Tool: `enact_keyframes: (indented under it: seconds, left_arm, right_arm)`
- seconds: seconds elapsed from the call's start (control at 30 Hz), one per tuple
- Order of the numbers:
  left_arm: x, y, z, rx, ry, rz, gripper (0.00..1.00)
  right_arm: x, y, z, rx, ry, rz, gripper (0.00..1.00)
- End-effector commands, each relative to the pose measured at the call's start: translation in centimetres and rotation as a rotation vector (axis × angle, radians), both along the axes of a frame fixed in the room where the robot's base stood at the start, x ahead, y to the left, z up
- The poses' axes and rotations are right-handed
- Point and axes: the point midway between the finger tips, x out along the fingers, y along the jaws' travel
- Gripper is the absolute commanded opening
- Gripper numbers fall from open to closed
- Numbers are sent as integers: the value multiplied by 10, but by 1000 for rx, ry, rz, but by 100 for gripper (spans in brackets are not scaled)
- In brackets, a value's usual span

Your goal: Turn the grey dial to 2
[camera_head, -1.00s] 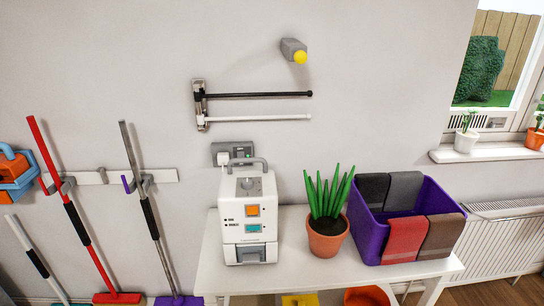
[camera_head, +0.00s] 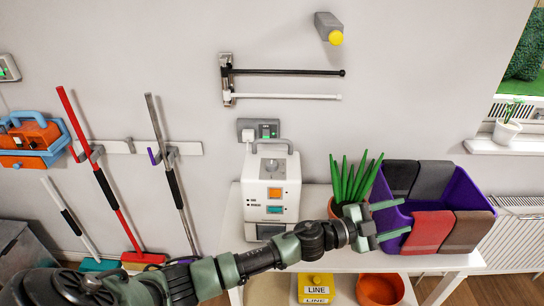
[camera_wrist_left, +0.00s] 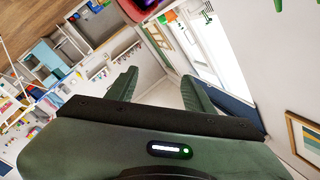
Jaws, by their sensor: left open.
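A white box-shaped machine (camera_head: 284,190) stands on the white table against the wall, with a carry handle on top and orange and teal buttons on its front. A round grey dial (camera_head: 273,166) appears on its upper face; its setting is too small to read. My left gripper (camera_head: 402,218) is open and empty, to the right of the machine, in front of the plant and purple crate. My left arm crosses below the machine's front. In the left wrist view the open fingers (camera_wrist_left: 160,78) point into the room, and no dial shows. My right gripper is not in view.
A potted plant (camera_head: 352,184) and a purple crate of cloths (camera_head: 455,186) stand right of the machine. Black (camera_head: 285,72) and white rails and a grey fixture with a yellow knob (camera_head: 330,29) are on the wall above. Brooms hang at left.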

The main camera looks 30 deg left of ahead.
Motion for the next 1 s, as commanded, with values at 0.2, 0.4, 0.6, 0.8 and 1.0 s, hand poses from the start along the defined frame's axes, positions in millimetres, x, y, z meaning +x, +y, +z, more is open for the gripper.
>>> enact_keyframes:
  seconds: [0.2,0.4,0.6,0.8,1.0]
  left_arm:
    - [-10,-13,42,440,-142,-512,52]
    - [-3,112,41,984,111,-725,52]
    - [-8,270,86,1339,519,-642,52]
    - [-25,343,122,1447,745,-540,52]
    - [-28,352,111,1459,780,-531,52]
  right_arm:
    - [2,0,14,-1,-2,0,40]
    - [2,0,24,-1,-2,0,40]
    - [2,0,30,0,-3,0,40]
    - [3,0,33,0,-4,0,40]
    - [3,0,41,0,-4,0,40]
